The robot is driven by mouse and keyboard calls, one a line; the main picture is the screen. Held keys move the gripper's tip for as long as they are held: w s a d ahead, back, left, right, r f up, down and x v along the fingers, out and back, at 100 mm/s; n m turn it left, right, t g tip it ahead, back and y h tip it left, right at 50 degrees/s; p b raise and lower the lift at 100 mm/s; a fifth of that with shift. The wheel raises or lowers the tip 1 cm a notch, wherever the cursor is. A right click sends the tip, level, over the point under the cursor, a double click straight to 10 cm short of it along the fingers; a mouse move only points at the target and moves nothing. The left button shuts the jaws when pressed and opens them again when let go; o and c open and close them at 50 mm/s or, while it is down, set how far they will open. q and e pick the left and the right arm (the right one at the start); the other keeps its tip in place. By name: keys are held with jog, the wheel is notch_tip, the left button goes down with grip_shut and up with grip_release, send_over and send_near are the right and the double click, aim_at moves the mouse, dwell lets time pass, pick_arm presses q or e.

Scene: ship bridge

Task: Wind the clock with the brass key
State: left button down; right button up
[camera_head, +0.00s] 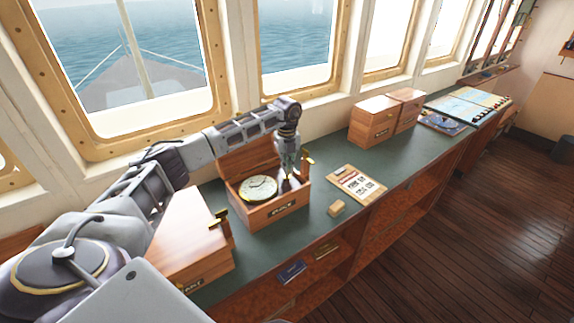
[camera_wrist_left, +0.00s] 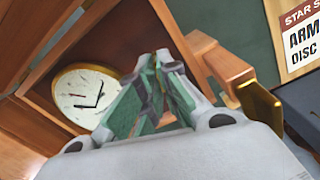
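The clock (camera_head: 258,188) has a pale round dial and sits in the left part of an open wooden box (camera_head: 270,216). Its dial and dark hands also show in the left wrist view (camera_wrist_left: 84,94). My left gripper (camera_head: 289,174) points down into the right part of this box, beside the clock and apart from its dial. In the left wrist view its green-padded fingertips (camera_wrist_left: 156,58) are close together; whether anything is between them cannot be made out. I cannot make out the brass key; the gripper may hide it. My right gripper is not in view.
A closed wooden box (camera_head: 180,245) stands left of the clock box, and two more (camera_head: 375,120) stand farther right. A printed card (camera_head: 356,185) and a small wooden block (camera_head: 336,208) lie on the green counter (camera_head: 310,235). Windows line the back.

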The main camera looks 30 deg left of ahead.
pick_arm(q)
jog(key=shift+r+n+p, duration=0.1)
jog(key=shift+n+p, duration=0.3)
jog(key=shift+n, duration=1.7)
jog(key=c, duration=1.7)
grip_release()
jog(key=shift+o, duration=0.2)
notch_tip(320, 180, up, 12)
